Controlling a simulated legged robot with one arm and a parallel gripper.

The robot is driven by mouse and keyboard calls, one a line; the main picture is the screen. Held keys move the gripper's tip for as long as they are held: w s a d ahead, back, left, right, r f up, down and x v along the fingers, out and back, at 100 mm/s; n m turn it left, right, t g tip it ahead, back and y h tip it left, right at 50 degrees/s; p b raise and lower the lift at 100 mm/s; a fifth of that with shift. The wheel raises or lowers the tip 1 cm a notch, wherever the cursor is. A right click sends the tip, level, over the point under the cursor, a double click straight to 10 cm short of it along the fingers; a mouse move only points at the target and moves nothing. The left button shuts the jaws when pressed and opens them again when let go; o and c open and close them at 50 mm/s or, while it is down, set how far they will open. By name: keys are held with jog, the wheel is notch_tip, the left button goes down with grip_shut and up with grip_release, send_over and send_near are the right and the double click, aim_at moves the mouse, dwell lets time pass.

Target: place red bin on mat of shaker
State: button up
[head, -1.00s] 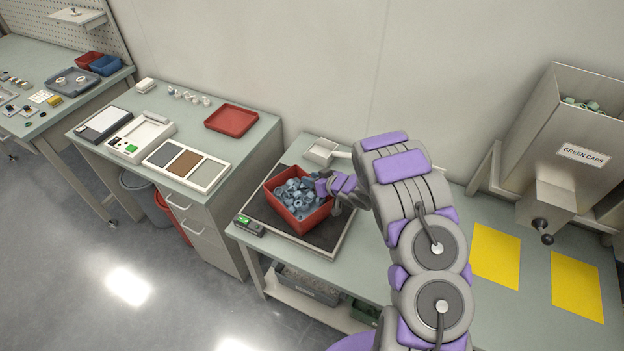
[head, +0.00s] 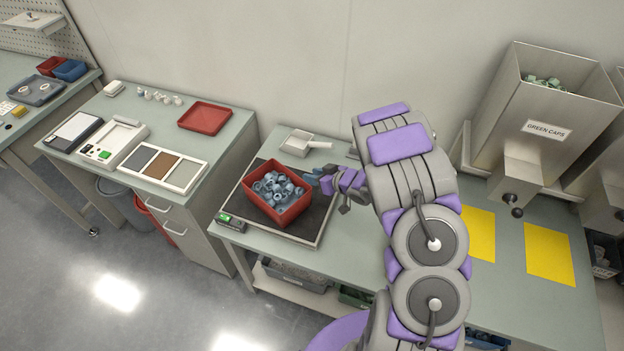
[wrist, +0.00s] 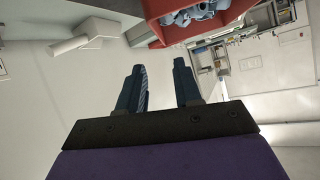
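The red bin (head: 265,208), filled with blue-grey caps (head: 277,188), stands upright on the dark mat (head: 312,221) of the shaker. The shaker is a flat plate with a small green-lit control box (head: 230,222) at its front left corner. My gripper (head: 318,178) is just right of the bin's back right corner. In the wrist view my gripper (wrist: 160,72) has two dark fingers apart with nothing between them. The red bin's wall (wrist: 205,28) shows beyond the fingertips, apart from them.
A small scoop-like tray (head: 297,143) lies behind the shaker. A red tray (head: 205,118) and a three-panel board (head: 163,168) are on the left bench. The green caps hopper (head: 540,110) and yellow pads (head: 549,253) are at right. Bench surface right of the shaker is clear.

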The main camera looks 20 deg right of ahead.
jog(key=s+d+r+m+g+h, duration=0.2)
jog(key=s+d+r+m+h, duration=0.15)
jog(key=d+r+h, duration=0.75)
jog(key=s+d+r+g, duration=0.2)
jog(key=s+r, duration=0.4)
jog(key=r, duration=0.1)
jog(key=s+a+r+g+y, duration=0.1)
jog(key=s+a+r+g, duration=0.1)
jog(key=s+a, duration=0.4)
jog(key=s+a+r+m+g+y, duration=0.1)
jog(key=s+a, duration=0.4)
jog(key=s, duration=1.1)
jog(key=s+a+r+g+y, duration=0.2)
jog(key=s+a+r+g, duration=0.2)
jog(key=s, duration=0.8)
jog(key=a+g, duration=0.1)
jog(key=a, duration=0.1)
jog(key=shift+a, duration=0.3)
jog(key=shift+f, duration=0.1)
notch_tip(320, 180, down, 2)
jog(key=shift+f+b, duration=0.15)
jog(key=shift+b, duration=1)
